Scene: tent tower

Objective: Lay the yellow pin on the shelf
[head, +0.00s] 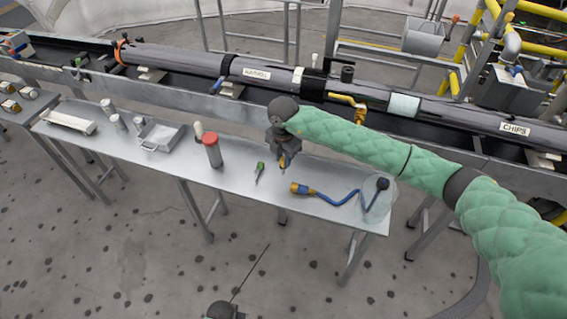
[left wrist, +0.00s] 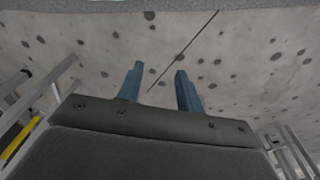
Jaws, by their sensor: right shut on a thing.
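The shelf (head: 322,174) is a long grey metal bench top in front of the pipe. My right gripper (head: 284,164), on the green padded arm, hangs over its right half and points down. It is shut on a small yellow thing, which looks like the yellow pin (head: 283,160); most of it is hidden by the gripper. I cannot tell whether the pin touches the shelf. My left gripper (left wrist: 160,86) shows two blue fingers apart with nothing between them, over the speckled floor. In the head view only a bit of the left arm shows at the bottom edge.
A blue crank with a yellow end (head: 325,196) lies to the right. A metal tray (head: 161,137) sits further left. The pipe (head: 190,62) runs behind.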

